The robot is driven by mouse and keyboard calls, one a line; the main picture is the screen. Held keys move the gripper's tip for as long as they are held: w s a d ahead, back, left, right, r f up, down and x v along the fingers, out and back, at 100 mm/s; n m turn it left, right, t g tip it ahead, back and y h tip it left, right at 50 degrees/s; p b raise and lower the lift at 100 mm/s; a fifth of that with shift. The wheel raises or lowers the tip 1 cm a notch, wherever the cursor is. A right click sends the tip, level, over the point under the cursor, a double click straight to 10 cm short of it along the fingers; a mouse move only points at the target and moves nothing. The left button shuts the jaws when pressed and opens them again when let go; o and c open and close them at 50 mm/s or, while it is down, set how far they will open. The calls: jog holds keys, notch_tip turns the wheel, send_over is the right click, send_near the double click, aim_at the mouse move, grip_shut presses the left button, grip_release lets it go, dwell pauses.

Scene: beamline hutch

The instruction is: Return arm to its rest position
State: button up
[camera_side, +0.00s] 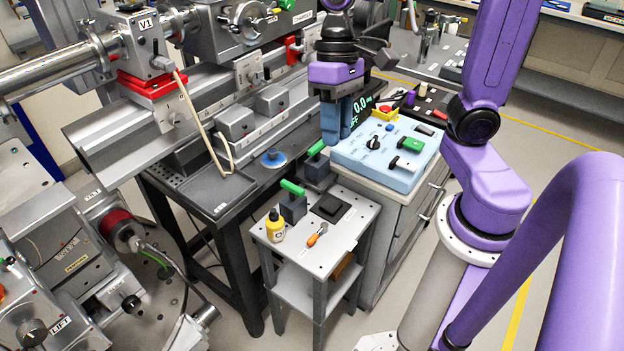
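My purple arm (489,180) reaches up from the lower right and over the top of the picture. My gripper (341,138) has blue fingers and points down, at the left edge of the pale blue control panel (375,158). The fingers look close together, but the angle does not show whether there is a gap between them. I see no object held in them. Whether the fingertips touch anything below cannot be told from this view.
A small grey side table (323,262) holds a yellow bottle (275,225), an orange-handled tool (317,235) and a green-topped block (292,204). A lit display (362,107) stands just behind the gripper. Beamline hardware (150,85) fills the left.

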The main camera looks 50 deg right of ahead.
jog(key=s+d+f+n+t+h, duration=0.2)
jog(key=s+f+n, duration=0.3)
jog(key=s+n, duration=0.5)
jog(key=shift+s+d+f+n, duration=0.2)
jog(key=shift+d+n, duration=0.25)
jog(key=shift+n, duration=0.45)
jog(key=shift+r, duration=0.1)
